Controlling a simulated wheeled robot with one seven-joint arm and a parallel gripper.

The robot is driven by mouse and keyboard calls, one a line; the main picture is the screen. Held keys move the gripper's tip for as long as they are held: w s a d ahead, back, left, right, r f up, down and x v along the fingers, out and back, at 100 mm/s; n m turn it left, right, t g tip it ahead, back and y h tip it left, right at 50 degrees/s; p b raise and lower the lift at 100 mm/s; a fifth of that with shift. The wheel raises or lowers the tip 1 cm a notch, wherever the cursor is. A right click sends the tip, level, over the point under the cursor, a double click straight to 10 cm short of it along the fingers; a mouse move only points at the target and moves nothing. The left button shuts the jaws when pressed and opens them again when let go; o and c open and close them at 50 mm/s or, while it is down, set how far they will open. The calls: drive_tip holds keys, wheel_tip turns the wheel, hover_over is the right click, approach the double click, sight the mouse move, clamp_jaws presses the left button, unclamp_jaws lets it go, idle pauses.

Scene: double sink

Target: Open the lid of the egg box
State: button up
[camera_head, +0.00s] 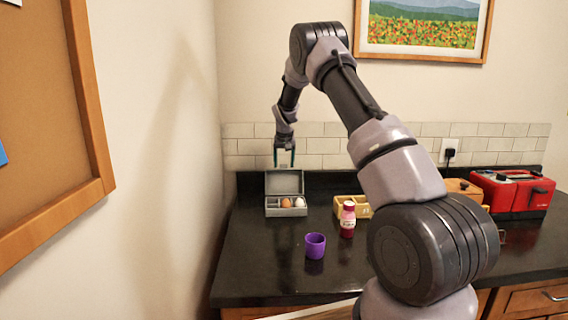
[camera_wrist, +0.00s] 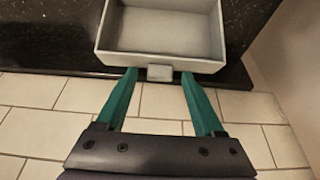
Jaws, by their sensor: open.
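The grey egg box (camera_head: 273,212) stands on the black counter near the left wall. A brown egg and a white egg show in its compartments. Its lid (camera_head: 285,181) stands raised at the back of the box, with its hollow inner side towards me. The lid fills the top of the wrist view (camera_wrist: 160,32), with a small tab (camera_wrist: 159,73) on its edge. My gripper (camera_head: 284,161) is above the lid's upper edge. In the wrist view my gripper (camera_wrist: 159,76) is open and empty, its green fingers on either side of the tab; contact is unclear.
A purple cup (camera_head: 315,246), a red bottle (camera_head: 347,220) and a yellow tray (camera_head: 363,208) stand right of the box. A red toaster (camera_head: 512,193) is farther right. White tiles (camera_head: 320,146) rise close behind the box. The counter in front of it is clear.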

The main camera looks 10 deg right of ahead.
drive_tip(key=shift+c, duration=0.3)
clamp_jaws()
idle(1.1)
